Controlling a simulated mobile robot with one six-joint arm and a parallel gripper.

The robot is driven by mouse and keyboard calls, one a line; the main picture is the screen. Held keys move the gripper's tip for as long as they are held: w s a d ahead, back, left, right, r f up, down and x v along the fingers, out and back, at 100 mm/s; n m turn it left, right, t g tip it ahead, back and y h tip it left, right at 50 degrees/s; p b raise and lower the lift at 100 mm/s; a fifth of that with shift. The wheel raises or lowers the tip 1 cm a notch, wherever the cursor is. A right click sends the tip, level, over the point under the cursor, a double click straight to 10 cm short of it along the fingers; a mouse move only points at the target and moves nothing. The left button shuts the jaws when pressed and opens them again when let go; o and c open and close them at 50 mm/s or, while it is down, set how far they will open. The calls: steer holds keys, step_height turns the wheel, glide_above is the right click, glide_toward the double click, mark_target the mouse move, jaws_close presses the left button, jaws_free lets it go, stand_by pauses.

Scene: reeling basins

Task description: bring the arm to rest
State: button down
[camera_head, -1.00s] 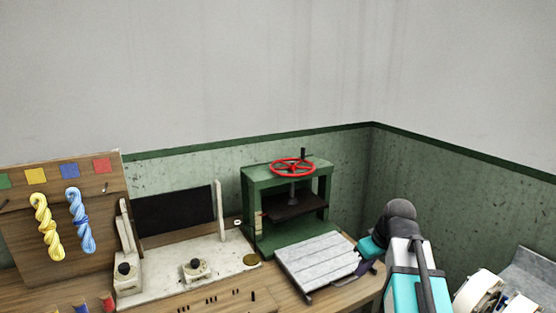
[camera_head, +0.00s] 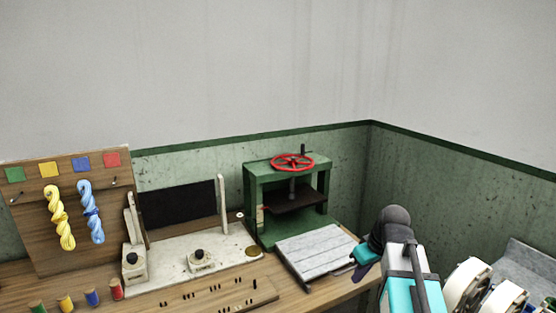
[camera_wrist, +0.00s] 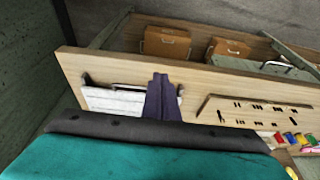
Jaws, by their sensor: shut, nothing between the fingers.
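My arm (camera_head: 400,262), teal, grey and black, rises at the right of the head view. My gripper (camera_wrist: 160,98) shows in the wrist view as dark purple fingers shut together, with nothing between them. In that view the fingers overlap the pale slatted board (camera_wrist: 115,101) on the bench; I cannot tell the gap between them. In the head view the gripper is small and partly hidden by the arm, near the right edge of the slatted board (camera_head: 316,252).
A green press (camera_head: 252,205) with a red handwheel (camera_head: 293,162) stands behind the board. Left are a white stove-like unit (camera_head: 215,262), a pegboard (camera_head: 112,195) with yellow (camera_head: 59,218) and blue (camera_head: 91,212) skeins, and small spools. White reels (camera_head: 467,285) stand at the far right.

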steer(key=s+a+f+g, duration=0.2)
steer(key=s+f, duration=0.2)
steer(key=f, duration=0.6)
steer(key=s+a+f+g, duration=0.25)
steer(key=s+f, duration=0.25)
steer(key=f, duration=0.4)
steer(key=s+a+f+g, duration=0.1)
steer(key=s+a+f, duration=0.25)
steer(key=f, duration=0.65)
steer(key=s+d+f+m+g+h, duration=0.1)
steer(key=s+f+m, duration=0.4)
steer(key=s+f, duration=1.5)
steer(key=shift+s+g+h, duration=0.5)
steer(key=shift+s+g, duration=0.75)
steer(key=shift+s, duration=0.9)
